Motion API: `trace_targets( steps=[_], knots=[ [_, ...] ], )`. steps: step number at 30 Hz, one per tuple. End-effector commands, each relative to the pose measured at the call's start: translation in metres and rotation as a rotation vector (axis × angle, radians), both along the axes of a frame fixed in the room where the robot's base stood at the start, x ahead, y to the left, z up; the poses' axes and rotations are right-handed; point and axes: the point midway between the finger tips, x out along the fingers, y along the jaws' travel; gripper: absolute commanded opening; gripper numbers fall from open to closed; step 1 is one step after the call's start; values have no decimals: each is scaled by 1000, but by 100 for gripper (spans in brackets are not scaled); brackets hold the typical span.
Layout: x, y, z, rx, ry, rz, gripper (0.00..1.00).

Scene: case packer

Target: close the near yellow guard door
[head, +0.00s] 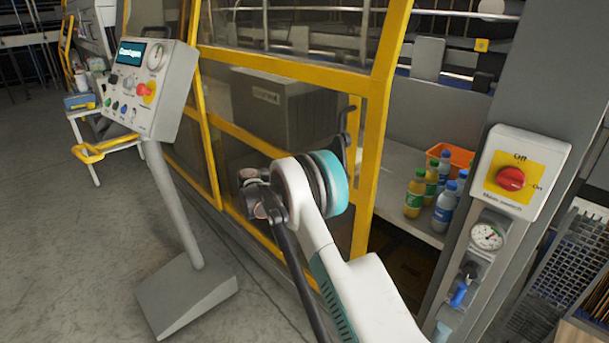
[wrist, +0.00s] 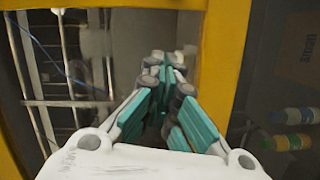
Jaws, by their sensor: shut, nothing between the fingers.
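The near yellow guard door (head: 372,130) has a yellow frame, clear panes and a dark handle (head: 347,140) near its right edge. It stands ajar: a wide gap lies between that edge and the grey post (head: 480,190). My gripper (wrist: 163,75) shows in the wrist view with its teal-padded fingers together and nothing held. It points toward a pane between yellow frame bars (wrist: 222,60); I cannot tell whether it touches. In the head view my arm's white and teal wrist is in front of the door and hides the fingers.
Bottles (head: 414,195) and an orange crate (head: 452,156) are on a grey shelf behind the gap. A red main switch (head: 511,178) and a gauge (head: 487,236) are on the right post. A control pedestal (head: 172,200) stands at left on open floor.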

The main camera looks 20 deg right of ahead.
Motion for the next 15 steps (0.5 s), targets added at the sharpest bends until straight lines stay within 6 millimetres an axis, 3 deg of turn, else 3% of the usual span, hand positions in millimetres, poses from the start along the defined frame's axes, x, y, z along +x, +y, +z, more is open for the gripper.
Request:
trace_targets(
  steps=[1, 6, 15],
  knots=[
    [0, -11, -3, 1, 0, -3, 0],
    [-23, -16, -7, 0, 0, -1, 0],
    [-36, -20, -8, 0, 0, 1, 0]
  ],
)
